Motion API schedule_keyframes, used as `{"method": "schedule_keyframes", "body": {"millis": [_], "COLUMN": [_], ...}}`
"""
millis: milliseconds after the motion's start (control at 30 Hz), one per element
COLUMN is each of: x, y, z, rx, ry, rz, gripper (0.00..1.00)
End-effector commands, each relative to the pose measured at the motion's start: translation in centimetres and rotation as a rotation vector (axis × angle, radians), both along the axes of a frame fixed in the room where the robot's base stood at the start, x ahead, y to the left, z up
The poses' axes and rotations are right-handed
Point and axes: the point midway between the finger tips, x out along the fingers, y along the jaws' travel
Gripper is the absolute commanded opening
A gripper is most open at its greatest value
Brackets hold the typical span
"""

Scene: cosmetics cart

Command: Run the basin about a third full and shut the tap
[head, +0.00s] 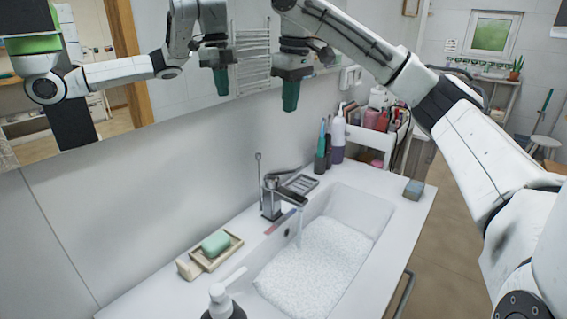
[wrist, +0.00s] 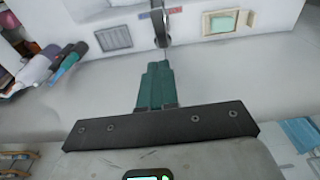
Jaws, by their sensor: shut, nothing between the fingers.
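The chrome tap (head: 271,203) stands at the wall side of the white basin (head: 362,212), its spout over the bowl. A thin pale stream of water (head: 299,230) falls from the spout. A white speckled surface (head: 318,262) covers the basin's floor below the rim; its exact depth is hard to tell. My gripper (head: 290,97), with green fingers, is shut and empty, high above the counter in front of the mirror. In the wrist view its fingers (wrist: 155,72) are together, and the tap (wrist: 160,25) shows beyond their tips.
A green soap on a wooden dish (head: 226,252) and a dark pump bottle (head: 222,303) stand left of the basin. A grey grate (head: 300,184), bottles (head: 337,138) and a blue-grey sponge (head: 413,190) are behind and right. The mirror (head: 190,95) reflects my arm.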

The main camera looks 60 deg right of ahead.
Motion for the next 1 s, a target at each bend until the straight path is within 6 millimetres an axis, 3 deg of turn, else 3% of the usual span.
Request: {"method": "schedule_keyframes", "body": {"millis": [267, 700, 1000], "x": [0.1, 0.8, -0.8], "y": [0.0, -0.2, 0.2], "z": [-2.2, -10.4, -13.6], "rx": [0.001, 0.000, 0.000], "ry": [0.001, 0.002, 0.000], "rz": [0.000, 0.000, -0.001], "gripper": [0.00, 0.00, 0.00]}}
